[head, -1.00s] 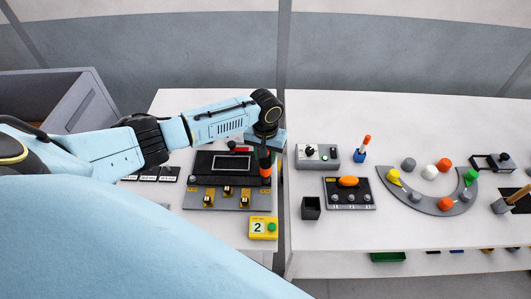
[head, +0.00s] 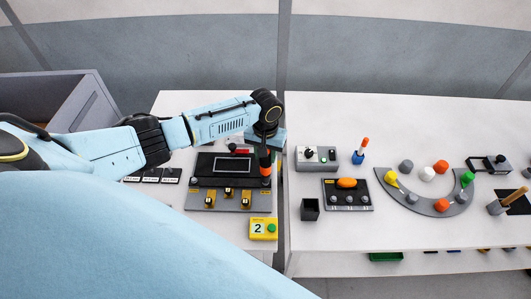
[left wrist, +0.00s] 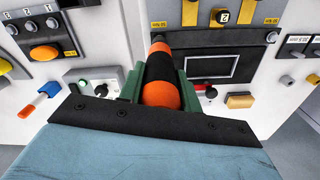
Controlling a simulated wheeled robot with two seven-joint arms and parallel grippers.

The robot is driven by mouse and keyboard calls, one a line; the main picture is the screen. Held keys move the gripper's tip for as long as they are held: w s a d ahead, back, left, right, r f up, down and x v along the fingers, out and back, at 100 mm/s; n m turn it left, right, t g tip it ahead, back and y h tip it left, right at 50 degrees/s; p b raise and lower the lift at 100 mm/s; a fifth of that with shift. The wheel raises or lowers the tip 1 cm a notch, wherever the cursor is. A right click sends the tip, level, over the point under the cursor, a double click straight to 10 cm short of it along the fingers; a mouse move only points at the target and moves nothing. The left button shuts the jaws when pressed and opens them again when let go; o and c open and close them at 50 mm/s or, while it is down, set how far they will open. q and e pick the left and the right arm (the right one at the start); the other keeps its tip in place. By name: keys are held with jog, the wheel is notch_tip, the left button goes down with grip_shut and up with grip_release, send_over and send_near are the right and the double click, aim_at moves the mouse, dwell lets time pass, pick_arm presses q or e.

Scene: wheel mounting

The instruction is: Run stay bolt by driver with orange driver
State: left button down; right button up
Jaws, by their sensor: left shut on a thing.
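My left gripper (head: 265,146) is shut on the orange driver (head: 266,169), an orange and black handle that hangs tip down at the right edge of the dark panel (head: 202,180). In the left wrist view the driver (left wrist: 163,94) sits between the green fingers (left wrist: 158,86) and points away toward the panel's edge. Brass-coloured blocks (head: 209,202) stand in a row on the grey front strip. Which one is the stay bolt I cannot tell. My right gripper is not in view.
A yellow box marked 2 (head: 263,228) stands just in front of the panel. Right of the table gap are a grey control box (head: 317,158), a blue holder with an orange stick (head: 361,151), a black cup (head: 310,209) and a curved grey tray (head: 408,205).

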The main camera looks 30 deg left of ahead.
pick_arm(q)
jog(key=shift+w+r+p, duration=0.1)
jog(key=shift+r+p, duration=1.75)
jog(key=shift+r, duration=0.7)
jog(key=s+d+r+m+b, duration=0.3)
jog(key=d+b, duration=0.6)
jog(key=b, duration=0.9)
jog(key=shift+s+r, duration=0.6)
jog(key=shift+s, duration=0.45)
